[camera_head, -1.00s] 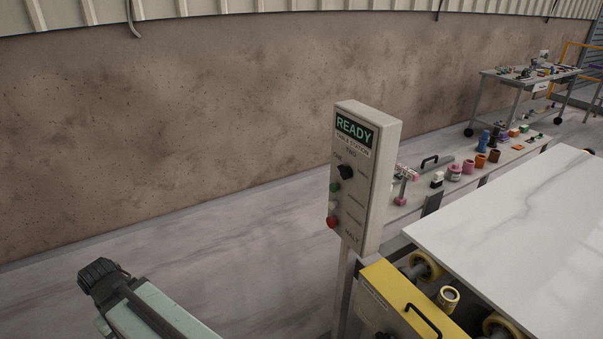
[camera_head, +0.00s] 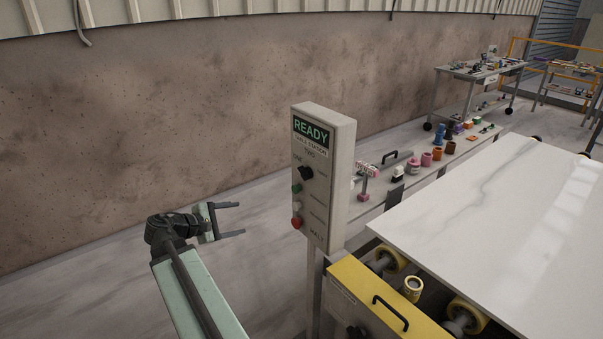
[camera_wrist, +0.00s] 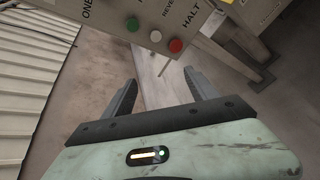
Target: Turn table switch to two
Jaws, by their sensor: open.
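The control box (camera_head: 322,185) stands on a post and has a green READY display at its top. Its black rotary switch (camera_head: 306,173) sits below the display, with labels around it that appear to include ONE and TWO; the pointer's setting is too small to tell. Below are a green button (camera_head: 296,188), a white one and a red one (camera_head: 296,222). My gripper (camera_head: 238,220) is open and empty, left of the box and apart from it. In the wrist view my gripper (camera_wrist: 160,92) points toward the box's lower part, with the red button (camera_wrist: 176,46) near; the switch is out of view.
A white stone slab (camera_head: 500,220) lies on yellow rollers right of the box. A yellow housing with a black handle (camera_head: 390,312) is below the box. A low bench with jars and tools runs behind. The floor left of the box is clear.

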